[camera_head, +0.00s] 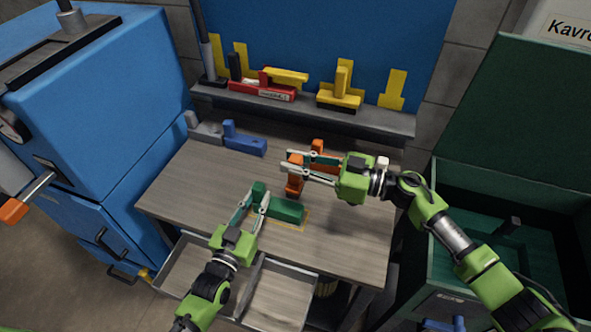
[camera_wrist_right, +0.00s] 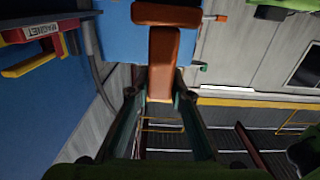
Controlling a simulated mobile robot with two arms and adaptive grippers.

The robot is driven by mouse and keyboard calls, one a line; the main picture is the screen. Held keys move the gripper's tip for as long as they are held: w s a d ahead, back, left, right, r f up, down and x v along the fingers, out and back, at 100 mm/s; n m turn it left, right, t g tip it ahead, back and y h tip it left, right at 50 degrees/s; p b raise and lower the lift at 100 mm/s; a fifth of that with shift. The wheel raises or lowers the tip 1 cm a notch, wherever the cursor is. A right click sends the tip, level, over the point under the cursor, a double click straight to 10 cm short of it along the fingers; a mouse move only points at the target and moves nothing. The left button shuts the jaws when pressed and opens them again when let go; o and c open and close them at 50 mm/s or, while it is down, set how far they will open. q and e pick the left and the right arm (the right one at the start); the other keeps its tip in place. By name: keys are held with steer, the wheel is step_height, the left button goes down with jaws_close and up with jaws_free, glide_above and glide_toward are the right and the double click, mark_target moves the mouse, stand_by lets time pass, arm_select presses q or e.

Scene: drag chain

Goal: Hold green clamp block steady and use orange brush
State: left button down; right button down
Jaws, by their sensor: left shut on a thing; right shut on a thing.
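The green clamp block (camera_head: 287,209) lies on the wooden workbench, over a yellow outlined area, with an upright part at its left end. My left gripper (camera_head: 257,203) is shut on that upright part. My right gripper (camera_head: 295,168) is shut on the orange brush (camera_head: 294,187), just behind the green block. I cannot tell whether brush and block touch. In the right wrist view the brush (camera_wrist_right: 162,62) sits between the fingers (camera_wrist_right: 160,97). Another orange piece (camera_head: 328,163) is behind the right fingers, partly hidden.
A blue block (camera_head: 243,142) and a grey block (camera_head: 205,130) lie at the bench's back left. A shelf (camera_head: 300,112) holds red and yellow blocks. An open drawer (camera_head: 215,284) juts out in front. A dark green bin (camera_head: 560,215) stands right. The bench's front right is clear.

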steer(key=shift+r, duration=1.95)
arm_select(q)
steer(key=c, duration=1.7)
jaws_free()
steer(key=v, duration=1.2)
steer(key=shift+s, duration=0.1)
arm_select(e)
steer(key=shift+s+f, duration=0.1)
